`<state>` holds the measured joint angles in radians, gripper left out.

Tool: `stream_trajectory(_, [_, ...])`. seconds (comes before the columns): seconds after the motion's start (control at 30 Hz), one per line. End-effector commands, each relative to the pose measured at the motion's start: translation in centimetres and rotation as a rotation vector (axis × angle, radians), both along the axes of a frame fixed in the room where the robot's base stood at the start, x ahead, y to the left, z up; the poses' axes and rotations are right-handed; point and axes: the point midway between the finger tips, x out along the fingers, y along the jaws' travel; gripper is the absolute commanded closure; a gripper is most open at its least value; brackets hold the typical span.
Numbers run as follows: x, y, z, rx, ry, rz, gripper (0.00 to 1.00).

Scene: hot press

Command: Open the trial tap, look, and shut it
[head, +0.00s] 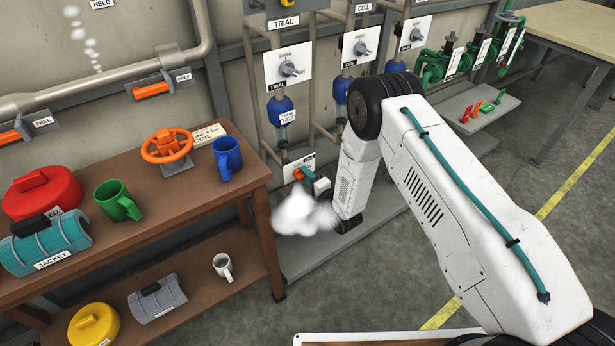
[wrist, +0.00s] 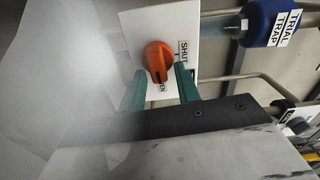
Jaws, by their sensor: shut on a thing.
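The trial tap is an orange knob (wrist: 157,56) on a white plate (wrist: 138,22) marked SHUT, with a second word partly hidden and ending in EN. The dark mark on the knob appears to point towards that second word. My gripper (wrist: 160,84) has its teal fingers on either side of the knob and is shut on it. In the head view my gripper (head: 317,183) is at the low white plate (head: 291,172) under the blue trial trap (head: 281,110). A white cloud of steam (head: 303,213) hangs just below the tap. White haze also covers the left of the wrist view.
A brown bench (head: 205,190) with mugs, an orange handwheel (head: 167,146) and a red lidded thing (head: 40,192) stands left of the tap. Pipes and a second blue trap (head: 342,90) are close by. Open floor lies to the right.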

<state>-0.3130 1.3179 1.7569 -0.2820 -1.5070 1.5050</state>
Motion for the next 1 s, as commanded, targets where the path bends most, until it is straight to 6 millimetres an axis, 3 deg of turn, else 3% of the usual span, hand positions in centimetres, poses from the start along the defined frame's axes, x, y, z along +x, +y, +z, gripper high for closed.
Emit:
stream_trajectory(0.77, [0.05,-0.09,-0.19,0.083,0.057,-0.004,0.91])
stream_trajectory(0.8, [0.05,-0.09,-0.19,0.082,0.057,-0.003,0.62])
stream_trajectory(1.0, [0.01,0.05,-0.17,0.082,0.057,-0.001,0.62])
